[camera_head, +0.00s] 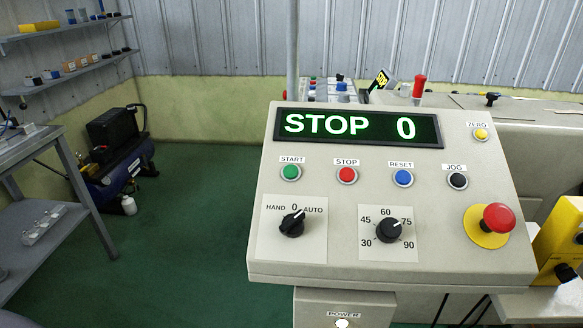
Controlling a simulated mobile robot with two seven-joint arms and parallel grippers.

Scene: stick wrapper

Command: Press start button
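The control panel (328,203) is a tilted beige box in the middle of the head view. The green start button (290,172) sits at its upper left, under a START label. The display (358,127) above it reads "STOP 0" in lit green-white characters. A red stop button (347,175), a blue reset button (402,178) and a black jog button (457,181) follow to the right in the same row. Neither of my grippers shows in this view, and nothing covers the start button.
Below are the HAND/0/AUTO knob (292,224), a speed knob (388,230) and a red emergency mushroom button (498,218). A yellow box (560,240) stands close at the right. A compressor (115,160) and a grey table (40,215) are at the left, with open green floor between.

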